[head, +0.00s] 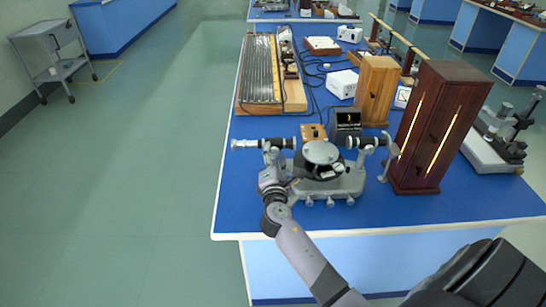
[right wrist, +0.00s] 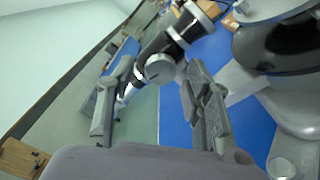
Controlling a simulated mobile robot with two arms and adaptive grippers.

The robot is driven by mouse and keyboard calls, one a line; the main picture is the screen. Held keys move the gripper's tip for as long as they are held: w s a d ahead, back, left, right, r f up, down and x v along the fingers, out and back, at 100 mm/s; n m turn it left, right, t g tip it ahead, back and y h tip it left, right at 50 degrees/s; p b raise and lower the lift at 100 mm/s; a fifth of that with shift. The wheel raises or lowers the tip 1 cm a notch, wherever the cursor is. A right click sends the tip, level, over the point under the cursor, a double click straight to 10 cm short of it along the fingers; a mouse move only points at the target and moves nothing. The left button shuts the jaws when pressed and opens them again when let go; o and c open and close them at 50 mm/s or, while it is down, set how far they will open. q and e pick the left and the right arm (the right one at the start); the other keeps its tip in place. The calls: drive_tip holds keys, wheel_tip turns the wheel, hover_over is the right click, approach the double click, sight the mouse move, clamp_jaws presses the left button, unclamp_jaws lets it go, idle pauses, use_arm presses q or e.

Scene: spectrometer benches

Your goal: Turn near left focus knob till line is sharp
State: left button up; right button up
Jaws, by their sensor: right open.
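A grey spectrometer (head: 345,185) with a round black-and-grey table stands near the front edge of the blue bench. Its left tube (head: 245,144), dark with light ends, points left; in the right wrist view the tube (right wrist: 184,33) runs diagonally. A round grey knob (right wrist: 159,68) sits on the side of this tube. My right gripper (head: 271,158) is at the left tube, its fingers open. In the right wrist view the gripper (right wrist: 160,75) has one finger on each side of the knob, with gaps visible. My left gripper is out of view.
A dark box with a small screen (head: 347,122) showing a tiny bright mark stands behind the spectrometer. A tall dark wooden cabinet (head: 424,165) with two glowing slits is at right. A ribbed wooden board (head: 260,75) lies farther back.

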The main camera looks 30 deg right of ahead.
drive_tip(key=v, duration=1.2)
